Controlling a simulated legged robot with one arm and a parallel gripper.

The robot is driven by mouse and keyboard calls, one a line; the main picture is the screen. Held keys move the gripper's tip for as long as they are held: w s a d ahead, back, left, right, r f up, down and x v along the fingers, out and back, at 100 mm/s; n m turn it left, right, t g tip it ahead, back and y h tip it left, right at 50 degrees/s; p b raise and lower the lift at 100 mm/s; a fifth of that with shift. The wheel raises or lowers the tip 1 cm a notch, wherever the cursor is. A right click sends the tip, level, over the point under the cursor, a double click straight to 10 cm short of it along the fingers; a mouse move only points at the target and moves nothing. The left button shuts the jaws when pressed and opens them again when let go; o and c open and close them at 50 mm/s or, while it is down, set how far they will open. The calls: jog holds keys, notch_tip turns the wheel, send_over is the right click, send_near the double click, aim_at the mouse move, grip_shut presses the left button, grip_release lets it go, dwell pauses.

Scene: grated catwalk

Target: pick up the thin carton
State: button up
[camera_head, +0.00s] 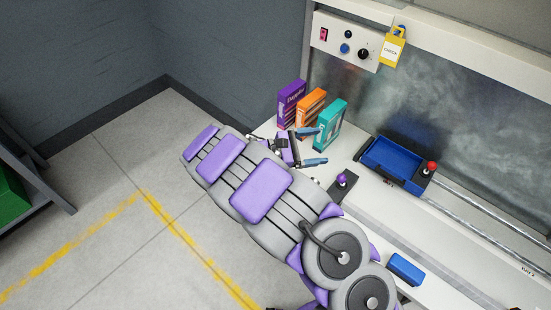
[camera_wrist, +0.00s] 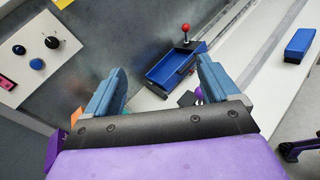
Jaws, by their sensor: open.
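Three upright cartons stand in a row at the back left of the bench: a purple one (camera_head: 291,97), an orange one (camera_head: 312,104) and a teal one (camera_head: 331,124). I cannot tell for sure which is the thin carton. My gripper (camera_head: 311,147) is open, its blue fingers apart, just in front of the orange and teal cartons. The upper finger overlaps the cartons in the head view; contact cannot be told. In the wrist view my gripper (camera_wrist: 162,70) has nothing between its fingers. Only slivers of orange (camera_wrist: 76,117) and purple (camera_wrist: 54,147) show at its left there.
A blue tray (camera_head: 392,161) with a red-knobbed lever (camera_head: 431,168) sits right of the cartons. A purple-knobbed joystick (camera_head: 342,181) stands near my gripper. A control panel (camera_head: 345,41) and yellow tag (camera_head: 392,48) are above. A blue block (camera_head: 406,269) lies at the bench front.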

jog(key=s+a+f+n+t+y, duration=0.1)
jog(key=a+f+n+t+y, duration=0.7)
jog(key=a+f, duration=1.3)
jog(key=w+d+n+b, duration=0.1)
jog(key=w+d, duration=0.1)
jog(key=w+d+r+n+t+h, duration=0.1)
jog(key=w+d, duration=0.1)
jog(key=w, duration=0.1)
jog(key=w+d+r+h+b, duration=0.1)
jog(key=w+d, duration=0.1)
jog(key=w, duration=0.1)
jog(key=shift+w+d+n+b, duration=0.1)
jog(key=shift+d+n+b, duration=0.1)
jog(key=shift+n+b, duration=0.2)
jog(key=shift+w+a, duration=0.2)
jog(key=shift+w, duration=0.45)
jog(key=x, duration=0.2)
jog(key=b+x, duration=0.1)
jog(key=x, duration=0.2)
jog(key=shift+d+r+b, duration=0.2)
jog(key=shift+d+b, duration=0.1)
jog(key=shift+d, duration=0.35)
jog(key=shift+a, duration=0.55)
jog(key=shift+c, duration=1.4)
jog(key=shift+d, duration=0.45)
jog(key=c, duration=0.9)
jog(key=shift+a, duration=0.3)
jog(key=shift+c, duration=0.5)
jog(key=shift+r, duration=0.1)
